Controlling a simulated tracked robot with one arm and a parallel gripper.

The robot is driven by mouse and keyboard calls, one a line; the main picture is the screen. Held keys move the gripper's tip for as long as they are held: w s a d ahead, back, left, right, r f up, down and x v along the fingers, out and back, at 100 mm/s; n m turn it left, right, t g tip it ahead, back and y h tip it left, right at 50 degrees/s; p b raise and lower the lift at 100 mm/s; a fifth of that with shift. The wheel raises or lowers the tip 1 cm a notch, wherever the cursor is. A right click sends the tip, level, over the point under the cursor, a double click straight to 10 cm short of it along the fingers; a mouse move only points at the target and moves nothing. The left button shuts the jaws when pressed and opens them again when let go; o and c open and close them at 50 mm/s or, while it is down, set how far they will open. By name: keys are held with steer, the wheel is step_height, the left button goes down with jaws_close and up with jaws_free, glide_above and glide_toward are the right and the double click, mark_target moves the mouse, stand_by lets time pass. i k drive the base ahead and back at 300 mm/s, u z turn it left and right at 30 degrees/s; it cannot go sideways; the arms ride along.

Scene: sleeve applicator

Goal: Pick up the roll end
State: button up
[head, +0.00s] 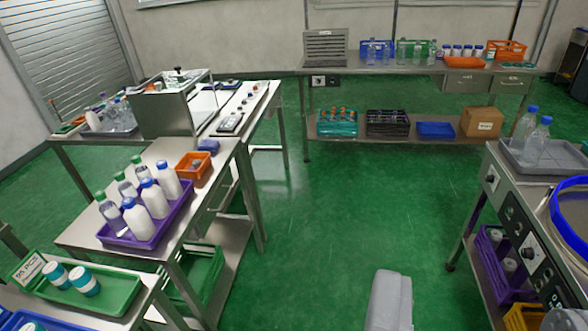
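No roll end can be made out clearly. A small whitish round thing (92,119) is on the back left table, beside clear bottles; it is too small to tell whether it is a roll. A steel box-shaped machine (165,113) with a clear-sided top stands on the same table. A pale grey rounded part, probably mine, shows at the bottom edge right of centre. No gripper fingers show, and nothing held is in view.
A purple tray (117,240) of white bottles and an orange bin (193,168) stand on the left bench. A green tray (117,298) is at lower left. A shelved bench (350,139) is at the back, a steel cart (483,187) at right. The green floor (330,215) between is clear.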

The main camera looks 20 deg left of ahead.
mark_target(53, 271)
steer(key=i, duration=2.85)
steer(key=u, duration=3.35)
steer(key=i, duration=1.05)
